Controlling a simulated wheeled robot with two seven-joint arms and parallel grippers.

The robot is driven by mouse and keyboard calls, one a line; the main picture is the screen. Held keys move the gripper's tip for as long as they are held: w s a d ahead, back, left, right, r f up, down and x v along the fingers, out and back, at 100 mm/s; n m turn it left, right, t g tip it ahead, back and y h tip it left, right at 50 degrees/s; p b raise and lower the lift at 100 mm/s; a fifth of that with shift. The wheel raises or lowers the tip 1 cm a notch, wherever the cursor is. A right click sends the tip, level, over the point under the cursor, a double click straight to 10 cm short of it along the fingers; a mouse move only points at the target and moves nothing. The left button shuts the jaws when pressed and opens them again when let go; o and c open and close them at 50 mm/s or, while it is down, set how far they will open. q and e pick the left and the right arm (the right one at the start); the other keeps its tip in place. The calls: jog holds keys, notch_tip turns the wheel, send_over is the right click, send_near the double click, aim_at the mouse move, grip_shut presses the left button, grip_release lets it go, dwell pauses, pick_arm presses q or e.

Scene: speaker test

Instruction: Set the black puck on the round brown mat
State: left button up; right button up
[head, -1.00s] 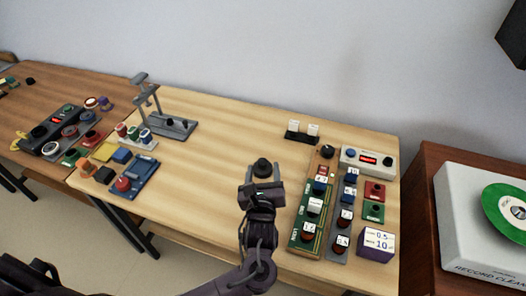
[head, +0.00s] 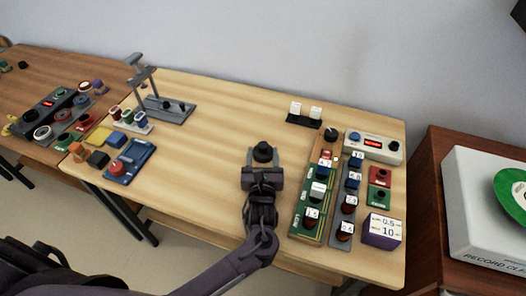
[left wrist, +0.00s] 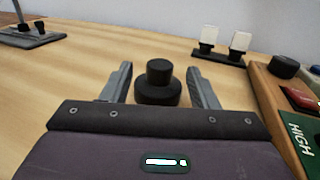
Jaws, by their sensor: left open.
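A black puck (head: 263,153) with a narrower raised knob on top stands upright on the light wooden table (head: 215,160). It also shows in the left wrist view (left wrist: 157,92). My left gripper (head: 263,149) is open, one finger on each side of the puck, with gaps visible on both sides in the left wrist view (left wrist: 159,74). Its palm is on the near side of the puck. My right gripper is out of view.
The green board (head: 299,223) and a grey strip of knobs stand right of the gripper. Two white blocks (head: 305,112) on a black base are behind. A grey stand (head: 168,109) and a blue box (head: 131,163) are at left. Bare table lies left of the gripper.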

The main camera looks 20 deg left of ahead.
aim_at(263, 145)
pick_arm(q)
jog(key=x, duration=0.4)
jog(key=shift+w, duration=0.1)
grip_shut()
notch_tip(263, 145, up, 20)
jog(key=p, duration=0.6)
jog(key=s+a+m+h, duration=0.1)
jog(key=s+m+h, duration=0.2)
jog(key=s, duration=1)
jog(key=shift+a+r+t+h, duration=0.2)
jog(key=shift+a+t+h, duration=0.2)
jog(key=shift+h, duration=0.7)
